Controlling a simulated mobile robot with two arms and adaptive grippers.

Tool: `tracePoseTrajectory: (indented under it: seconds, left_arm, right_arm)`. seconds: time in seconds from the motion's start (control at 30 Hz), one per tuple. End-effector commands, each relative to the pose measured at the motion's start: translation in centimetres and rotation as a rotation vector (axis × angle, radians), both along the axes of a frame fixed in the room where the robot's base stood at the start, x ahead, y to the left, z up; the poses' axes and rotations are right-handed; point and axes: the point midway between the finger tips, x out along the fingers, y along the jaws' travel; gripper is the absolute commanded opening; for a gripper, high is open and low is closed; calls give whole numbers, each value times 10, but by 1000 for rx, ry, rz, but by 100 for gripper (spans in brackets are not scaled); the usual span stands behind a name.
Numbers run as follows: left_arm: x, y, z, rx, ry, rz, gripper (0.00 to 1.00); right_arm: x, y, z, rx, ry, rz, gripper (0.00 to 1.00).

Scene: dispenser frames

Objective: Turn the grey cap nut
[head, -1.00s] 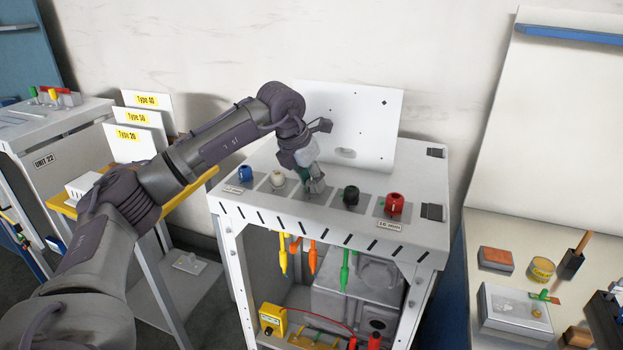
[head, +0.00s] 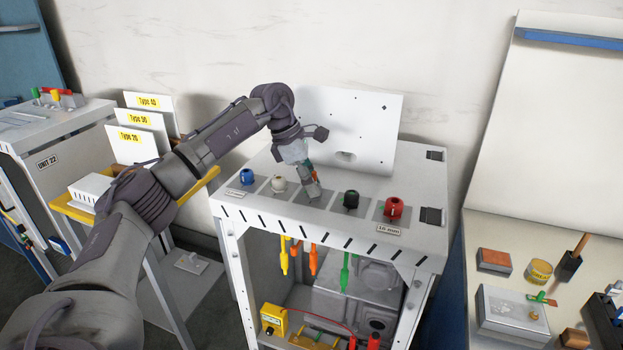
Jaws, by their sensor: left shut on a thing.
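A row of coloured cap nuts stands on the white dispenser top (head: 265,208): blue (head: 247,176), white (head: 278,183), black (head: 351,199) and red (head: 393,208). My left gripper (head: 312,192) points down at the middle place in the row, between the white and black ones. It is shut on the grey cap nut there, which its fingers hide almost wholly. My right gripper is not in view.
A white upright panel (head: 370,125) stands behind the row, close to my left wrist. Yellow, orange and green tools (head: 345,270) hang below the front edge. A bench (head: 510,225) with small objects stands at the right.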

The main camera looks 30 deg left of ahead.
Motion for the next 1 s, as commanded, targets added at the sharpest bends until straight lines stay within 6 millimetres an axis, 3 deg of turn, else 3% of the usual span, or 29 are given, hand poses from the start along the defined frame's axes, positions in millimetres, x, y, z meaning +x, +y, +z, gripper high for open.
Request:
tracePoseTrajectory:
  seconds: [1.0]
  left_arm:
    - [6,0,2,1,-3,-887,1]
  right_arm:
    - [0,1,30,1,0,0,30]
